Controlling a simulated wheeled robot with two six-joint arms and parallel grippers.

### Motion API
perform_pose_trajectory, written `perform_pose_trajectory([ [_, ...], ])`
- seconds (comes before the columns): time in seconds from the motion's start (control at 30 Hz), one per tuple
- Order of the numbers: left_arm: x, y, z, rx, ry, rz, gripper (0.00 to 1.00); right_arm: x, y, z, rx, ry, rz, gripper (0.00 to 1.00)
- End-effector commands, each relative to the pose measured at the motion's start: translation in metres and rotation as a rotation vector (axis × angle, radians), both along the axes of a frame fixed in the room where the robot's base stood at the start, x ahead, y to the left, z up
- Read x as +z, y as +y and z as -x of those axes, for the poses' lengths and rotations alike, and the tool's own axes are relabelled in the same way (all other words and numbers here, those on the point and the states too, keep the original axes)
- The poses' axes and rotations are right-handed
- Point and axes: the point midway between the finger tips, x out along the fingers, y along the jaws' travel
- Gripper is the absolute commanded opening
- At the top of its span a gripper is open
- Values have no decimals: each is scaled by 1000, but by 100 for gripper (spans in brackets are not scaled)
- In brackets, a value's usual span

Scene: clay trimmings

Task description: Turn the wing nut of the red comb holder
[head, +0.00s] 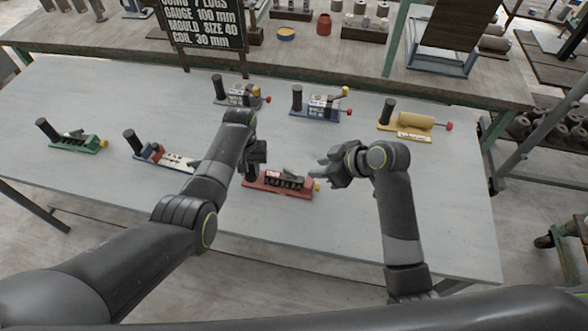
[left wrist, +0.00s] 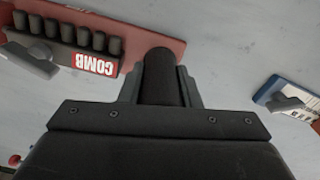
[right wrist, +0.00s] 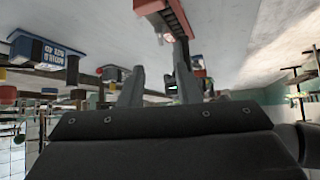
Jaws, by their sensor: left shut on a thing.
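The red comb holder (head: 273,187) lies near the front middle of the table. It has a row of dark teeth and a red COMB label (left wrist: 95,64). My left gripper (head: 253,172) is shut on its upright black handle (left wrist: 160,76) at the left end. A grey winged piece (left wrist: 30,55) lies along its top, and a small yellow knob (head: 317,186) sits at its right end; I cannot tell which is the wing nut. My right gripper (head: 323,172) is open beside the right end, apart from it. The holder's red body (right wrist: 165,14) is beyond its fingers in the right wrist view.
A blue-and-white holder (head: 165,157) and a green holder (head: 80,143) lie to the left. Several more, including one with a yellow roll (head: 408,120), stand behind. A dark sign (head: 203,22) stands at the back. The table's front right (head: 450,220) is clear.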

Motion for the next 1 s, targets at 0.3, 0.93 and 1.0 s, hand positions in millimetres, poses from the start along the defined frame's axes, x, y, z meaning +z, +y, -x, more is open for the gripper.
perform_pose_trajectory([
  [0.3,0,0,0,-1,0,0,0,-27,22,-17,0,-1,-8,30],
  [0.93,0,0,0,0,-1,0,0,-81,64,-50,0,-3,-6,30],
  [1.0,0,0,0,0,-1,0,0,-82,65,-51,0,-3,-6,30],
])
